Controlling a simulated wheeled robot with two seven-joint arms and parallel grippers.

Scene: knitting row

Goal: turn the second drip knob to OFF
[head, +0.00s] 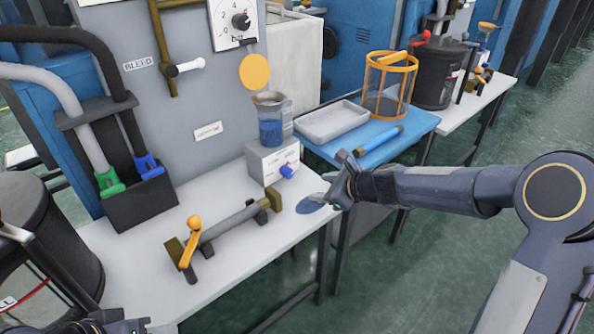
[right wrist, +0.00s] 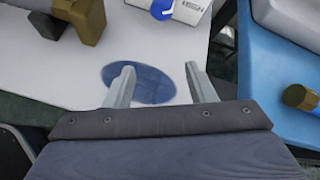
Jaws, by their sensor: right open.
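A blue knob (head: 288,171) sits on the front of a small white box (head: 262,165) on the white table. Its lower part also shows at the top of the right wrist view (right wrist: 162,9). I cannot read its OFF mark. A beaker of blue liquid (head: 270,130) stands on top of the box. My right gripper (head: 324,198) is open and empty, near the table's right edge, to the right of and in front of the knob, apart from it. Part of my left gripper (head: 112,326) shows at the bottom left edge; its jaws are unclear.
A blue round patch (right wrist: 140,86) lies on the table below my right fingers. A pipe with an orange-handled valve (head: 195,228) lies at the front. A blue table (head: 400,140) bears a grey tray (head: 332,122) and an orange basket (head: 390,85). A black bin (head: 140,200) stands left.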

